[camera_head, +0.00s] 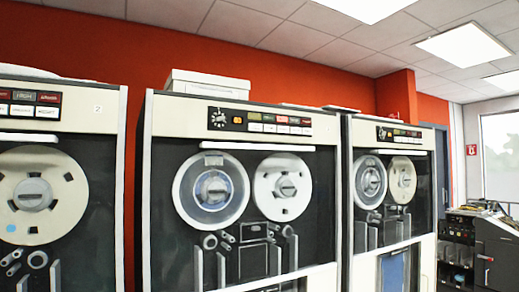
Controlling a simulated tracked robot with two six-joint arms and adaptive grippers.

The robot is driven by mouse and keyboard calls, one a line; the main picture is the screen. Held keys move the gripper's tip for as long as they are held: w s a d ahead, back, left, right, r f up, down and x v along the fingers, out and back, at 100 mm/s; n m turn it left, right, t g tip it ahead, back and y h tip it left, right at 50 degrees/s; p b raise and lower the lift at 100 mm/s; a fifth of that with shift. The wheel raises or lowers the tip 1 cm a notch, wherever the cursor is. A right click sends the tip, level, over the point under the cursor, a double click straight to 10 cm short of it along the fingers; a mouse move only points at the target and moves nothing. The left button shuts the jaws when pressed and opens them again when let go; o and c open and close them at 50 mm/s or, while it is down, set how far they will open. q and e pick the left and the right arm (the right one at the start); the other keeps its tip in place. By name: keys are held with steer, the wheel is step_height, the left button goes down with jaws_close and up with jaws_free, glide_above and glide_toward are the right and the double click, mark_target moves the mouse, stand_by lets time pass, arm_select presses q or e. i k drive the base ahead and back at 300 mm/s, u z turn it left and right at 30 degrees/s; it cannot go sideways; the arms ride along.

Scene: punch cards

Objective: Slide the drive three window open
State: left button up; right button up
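Three tape drives stand in a row. The left drive (88,145) bears a small "2" at the upper right of its panel. The middle drive (235,246) has two reels, a clear-rimmed one (211,190) and a white one (283,187). A pale horizontal bar (257,146) runs along the top of its window area. No number is readable on the middle or right drive (344,180), so I cannot tell for sure which is drive three. The glass is too clear to tell how far any window is open. Neither of my grippers is in view.
A white box (208,84) lies on top of the middle drive. Dark equipment (497,250) with piled items stands at the far right, by a bright window (502,150). A red wall (90,45) runs behind the drives. The floor is out of view.

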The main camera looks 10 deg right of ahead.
mark_target(202, 144)
steer(key=u, duration=0.05)
steer(key=i, duration=0.85)
steer(key=z, duration=0.1)
